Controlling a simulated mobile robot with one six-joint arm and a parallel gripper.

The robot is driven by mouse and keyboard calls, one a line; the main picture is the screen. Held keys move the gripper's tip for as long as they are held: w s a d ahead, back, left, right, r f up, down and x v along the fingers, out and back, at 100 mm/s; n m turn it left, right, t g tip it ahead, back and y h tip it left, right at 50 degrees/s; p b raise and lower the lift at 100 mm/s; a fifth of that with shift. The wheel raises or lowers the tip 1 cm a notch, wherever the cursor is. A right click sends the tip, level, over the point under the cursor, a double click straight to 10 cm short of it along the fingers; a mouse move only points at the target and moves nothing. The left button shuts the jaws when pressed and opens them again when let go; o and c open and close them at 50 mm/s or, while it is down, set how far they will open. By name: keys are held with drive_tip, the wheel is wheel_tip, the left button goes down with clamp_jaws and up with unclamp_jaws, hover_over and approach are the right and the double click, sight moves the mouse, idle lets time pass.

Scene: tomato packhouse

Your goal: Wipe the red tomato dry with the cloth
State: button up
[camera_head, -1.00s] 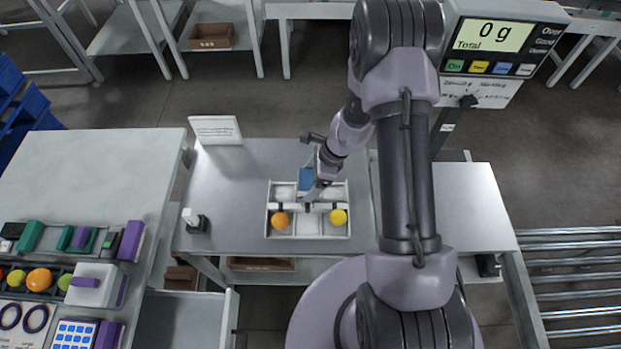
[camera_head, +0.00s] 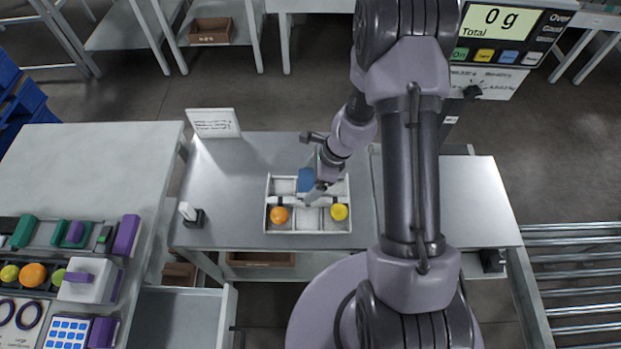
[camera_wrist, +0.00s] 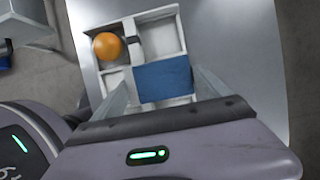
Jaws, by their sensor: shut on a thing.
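No clearly red tomato shows in either current view. An orange tomato (camera_head: 279,215) sits in the front left compartment of a white divided tray (camera_head: 267,213), and a yellow one (camera_head: 339,212) in the front right. The orange one also shows in the wrist view (camera_wrist: 107,46). A blue cloth (camera_head: 306,180) is at the tray's back middle. In the wrist view the cloth (camera_wrist: 163,80) lies between the two fingers of my gripper (camera_wrist: 165,88), which is shut on it. In the head view my gripper (camera_head: 313,194) is low over the tray, and its fingertips are partly hidden.
The tray stands on a grey metal table (camera_head: 230,180). A white sign (camera_head: 213,123) and a small white-topped item (camera_head: 190,213) stand on its left. A left bench (camera_head: 90,170) holds coloured items. A scale display (camera_head: 500,30) stands back right, with rollers (camera_head: 575,270) at right.

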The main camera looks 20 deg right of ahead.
drive_tip(key=shift+o, duration=0.2)
drive_tip(key=shift+s, duration=0.1)
drive_tip(key=shift+w+p, duration=0.2)
drive_tip(key=shift+p, duration=0.2)
drive_tip(key=shift+c, duration=0.9)
drive_tip(key=shift+w+d+f+p, duration=0.1)
drive_tip(key=shift+w+d+p, duration=0.1)
drive_tip(key=shift+w+p, duration=0.25)
drive_tip(key=shift+w+d+p, duration=0.15)
drive_tip(key=shift+w+p, duration=0.05)
drive_tip(key=shift+w, duration=0.4)
wheel_tip(320, 180, up, 7)
drive_tip(key=p, duration=0.5)
drive_tip(key=shift+p, duration=0.4)
drive_tip(key=shift+f, duration=0.1)
